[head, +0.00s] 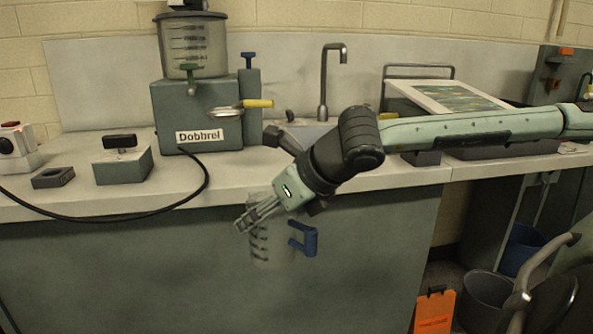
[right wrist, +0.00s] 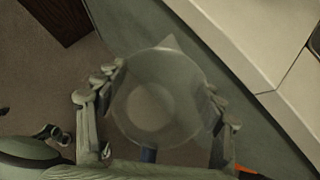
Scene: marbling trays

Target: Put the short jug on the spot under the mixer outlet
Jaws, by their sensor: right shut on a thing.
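A clear jug (head: 262,245) with dark graduation marks and a blue handle (head: 304,239) hangs upright in front of the counter's front face, below the counter top. My right gripper (head: 248,218) is shut on it. In the right wrist view the jug (right wrist: 150,115) is seen from above, looks empty, and lies between the two fingers. The mixer (head: 200,110), a grey-green body labelled Dobbrel with a clear vessel (head: 193,48) on top, stands on the counter behind and left of the gripper. A metal fitting with a yellow handle (head: 258,103) sticks out from its right side. I cannot make out a marked spot.
A black cable (head: 207,180) loops over the counter edge. A grey block with a black knob (head: 123,166) and a small dark tray (head: 53,178) stand at left. A tap (head: 323,85) and a marbled sheet (head: 452,96) are behind my arm. Bare counter (head: 215,165) lies before the mixer.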

